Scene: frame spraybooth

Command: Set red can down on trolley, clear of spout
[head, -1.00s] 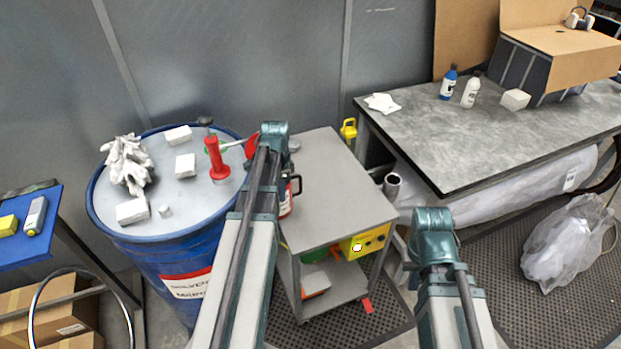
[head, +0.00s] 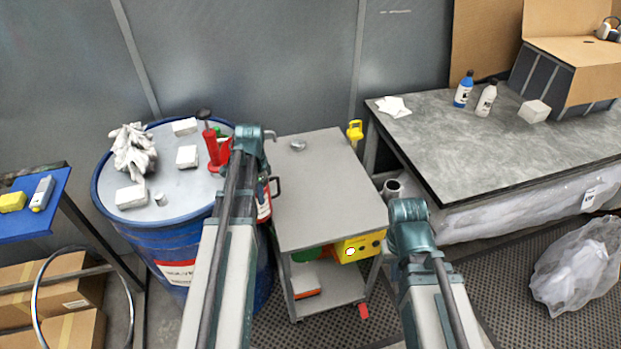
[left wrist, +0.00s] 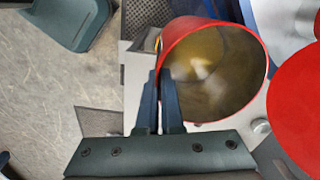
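The red can (head: 264,208) hangs from my left gripper beside the left edge of the grey trolley (head: 330,190), close to the blue drum. In the left wrist view the red can (left wrist: 225,75) is open at the top, with a yellowish inside. My left gripper (left wrist: 160,78) has its fingers close together at the can's edge; whether they pinch wall or handle is hard to tell. The red spout (head: 226,150) belongs to the red pump (head: 212,147) on the drum, partly hidden by my left arm. My right arm's end shows right of the trolley; its fingers are hidden.
The blue drum (head: 97,200) carries white blocks and a crumpled white glove (head: 133,150). The trolley top is mostly bare, with a small silver piece (head: 298,146) at its back left. A grey workbench (head: 440,150) stands to the right.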

